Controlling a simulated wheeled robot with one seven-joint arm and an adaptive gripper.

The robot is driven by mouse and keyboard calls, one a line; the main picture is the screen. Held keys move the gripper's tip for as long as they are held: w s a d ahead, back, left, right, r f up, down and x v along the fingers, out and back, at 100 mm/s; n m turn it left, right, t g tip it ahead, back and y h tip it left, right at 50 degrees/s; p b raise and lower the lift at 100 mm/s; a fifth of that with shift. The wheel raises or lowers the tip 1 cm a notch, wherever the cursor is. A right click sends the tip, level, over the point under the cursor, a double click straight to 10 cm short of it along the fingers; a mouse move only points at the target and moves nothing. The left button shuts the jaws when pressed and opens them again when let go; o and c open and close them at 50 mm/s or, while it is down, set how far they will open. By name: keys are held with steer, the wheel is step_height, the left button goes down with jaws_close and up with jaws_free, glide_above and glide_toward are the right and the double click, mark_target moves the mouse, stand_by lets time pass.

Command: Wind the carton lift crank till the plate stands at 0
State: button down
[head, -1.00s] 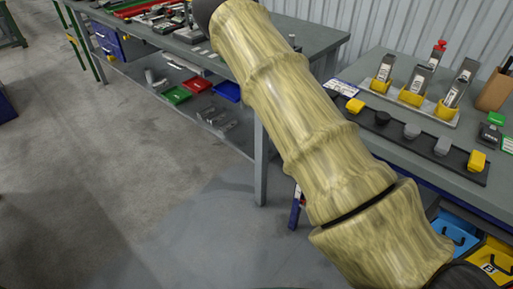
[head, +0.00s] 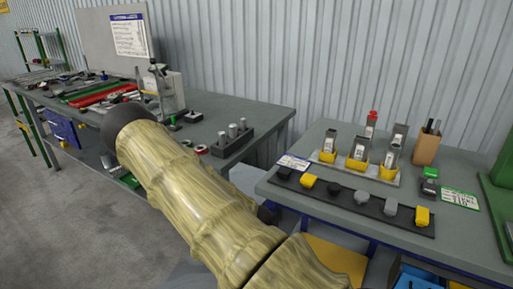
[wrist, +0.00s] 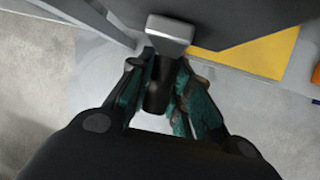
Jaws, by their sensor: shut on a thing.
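In the wrist view my gripper (wrist: 157,100) is shut on a black, round crank handle (wrist: 158,88), which stands between its teal-padded fingers. A grey metal crank arm end (wrist: 170,30) meets the handle at its far end. A dark body fills the top of the wrist view behind it. In the head view the gripper and the crank are hidden behind my sleeved arm. I cannot make out the lift's plate or a scale reading 0.
A yellow panel (head: 337,262) shows below the right table's edge, and a yellow surface (wrist: 250,50) in the wrist view. The right table (head: 465,235) bears a black strip of knobs (head: 350,200) and a tray (head: 385,180). A cluttered bench (head: 262,112) stands left. Grey floor (head: 60,215) is open at left.

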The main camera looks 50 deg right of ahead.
steer(key=shift+s, duration=0.15)
steer(key=c, duration=1.3)
jaws_free()
steer(key=shift+r, duration=0.1)
steer(key=v, duration=1.2)
